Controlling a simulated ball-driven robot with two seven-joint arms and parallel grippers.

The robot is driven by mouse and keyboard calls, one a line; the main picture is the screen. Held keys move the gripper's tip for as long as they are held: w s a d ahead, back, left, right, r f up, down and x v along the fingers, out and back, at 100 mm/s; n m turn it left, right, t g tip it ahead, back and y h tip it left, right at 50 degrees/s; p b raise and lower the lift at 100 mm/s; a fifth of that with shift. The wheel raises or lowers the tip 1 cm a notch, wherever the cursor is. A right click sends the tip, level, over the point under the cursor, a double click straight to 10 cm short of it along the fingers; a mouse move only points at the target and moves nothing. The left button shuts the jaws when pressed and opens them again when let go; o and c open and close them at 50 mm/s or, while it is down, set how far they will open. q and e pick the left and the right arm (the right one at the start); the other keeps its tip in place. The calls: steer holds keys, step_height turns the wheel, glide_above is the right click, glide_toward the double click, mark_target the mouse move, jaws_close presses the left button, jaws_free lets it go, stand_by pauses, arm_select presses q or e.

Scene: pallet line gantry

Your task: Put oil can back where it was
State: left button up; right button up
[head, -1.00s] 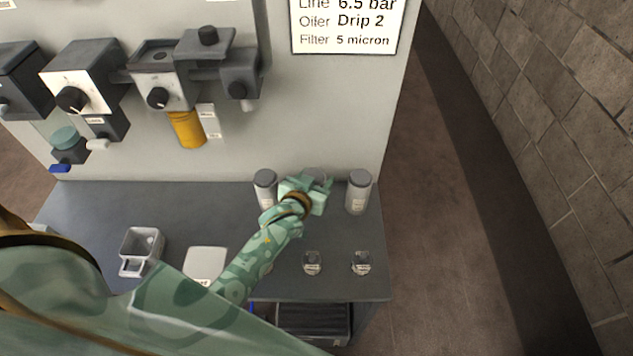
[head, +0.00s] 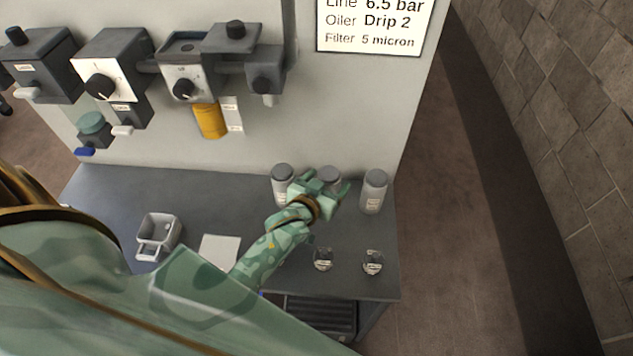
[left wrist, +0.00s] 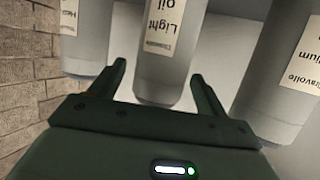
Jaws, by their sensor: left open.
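Three grey-lidded oil cans stand in a row at the back of the bench (head: 110,205). The middle can (head: 330,173) is largely hidden by my left gripper (head: 326,182). In the left wrist view it shows upside down as the light oil can (left wrist: 160,80), between my open fingers (left wrist: 158,72); I cannot tell whether they touch it. The left can (head: 282,183) carries a label ending "dium" in the left wrist view (left wrist: 270,110). The right can (head: 373,192) shows a label starting "He" there (left wrist: 87,50). My right gripper is out of view.
Two small round labelled items (head: 323,260) (head: 373,263) sit near the front right edge. A grey open holder (head: 158,232) and a pale plate (head: 219,250) lie to the left. Air-line units with a yellow bowl (head: 210,121) hang on the panel (head: 300,110) above.

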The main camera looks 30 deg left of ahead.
arm_select(q)
steer(key=p+v, duration=0.1)
steer(key=v, duration=0.7)
steer(key=shift+s, duration=0.35)
steer(key=shift+r, duration=0.15)
